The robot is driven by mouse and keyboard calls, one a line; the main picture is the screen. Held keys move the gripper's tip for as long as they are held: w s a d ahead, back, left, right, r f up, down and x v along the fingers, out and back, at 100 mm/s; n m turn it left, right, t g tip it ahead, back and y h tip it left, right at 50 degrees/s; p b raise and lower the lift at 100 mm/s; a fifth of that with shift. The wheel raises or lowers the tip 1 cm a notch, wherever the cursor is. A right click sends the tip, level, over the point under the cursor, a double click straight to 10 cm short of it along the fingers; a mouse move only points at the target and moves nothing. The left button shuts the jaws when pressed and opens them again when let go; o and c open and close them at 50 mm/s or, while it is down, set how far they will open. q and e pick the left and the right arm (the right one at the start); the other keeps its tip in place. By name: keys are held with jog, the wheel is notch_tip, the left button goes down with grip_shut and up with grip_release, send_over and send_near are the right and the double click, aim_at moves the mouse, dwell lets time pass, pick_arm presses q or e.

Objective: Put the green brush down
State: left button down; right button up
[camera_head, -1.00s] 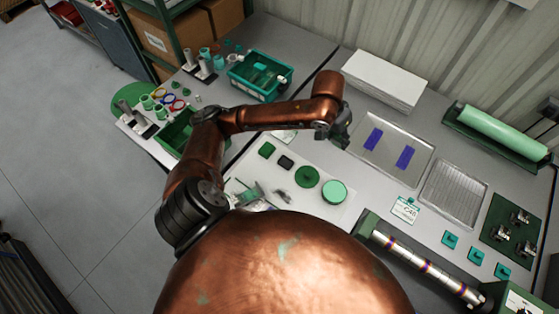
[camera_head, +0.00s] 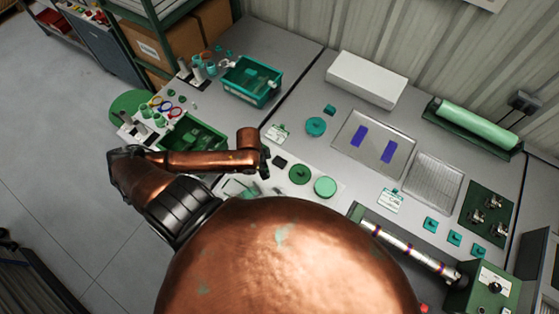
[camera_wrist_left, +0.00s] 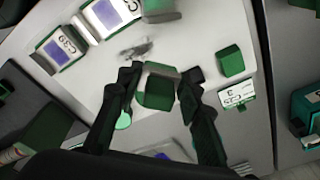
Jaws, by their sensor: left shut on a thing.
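My left gripper (camera_wrist_left: 157,95) is shut on a green block-shaped thing, which I take to be the green brush (camera_wrist_left: 156,92). The wrist view shows it between the two dark fingers, above a pale surface; I cannot tell if it touches that surface. In the head view my left gripper (camera_head: 265,163) is over the left part of the white mat (camera_head: 342,198), near a dark square (camera_head: 280,162). The brush cannot be made out there. My right gripper is not in view.
On the mat are a green disc (camera_head: 300,174) and a light green disc (camera_head: 325,187). Behind are a teal disc (camera_head: 316,127), a small teal block (camera_head: 330,110) and a labelled card (camera_head: 277,133). A metal tray (camera_head: 374,145) lies to the right. A green bin (camera_head: 191,131) stands left.

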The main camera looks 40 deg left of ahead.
pick_arm(q)
jog(key=shift+w+a+f+p, duration=0.1)
jog(key=shift+w+a+f, duration=0.45)
jog(key=shift+w+f, duration=1.65)
jog(key=shift+w+a+f+p, duration=0.15)
jog(key=shift+w+a+f, duration=0.4)
jog(key=shift+w+f, duration=1.65)
jog(key=shift+w+a+f+p, duration=0.1)
jog(key=shift+w+a+f, duration=0.45)
jog(key=shift+w+f, duration=1.65)
jog(key=shift+f, duration=0.45)
jog(key=c, duration=1.4)
grip_release()
jog(key=shift+o, duration=0.2)
notch_tip(320, 180, up, 13)
jog(key=s, duration=0.1)
jog(key=shift+s+a, duration=0.25)
jog(key=shift+a, duration=0.05)
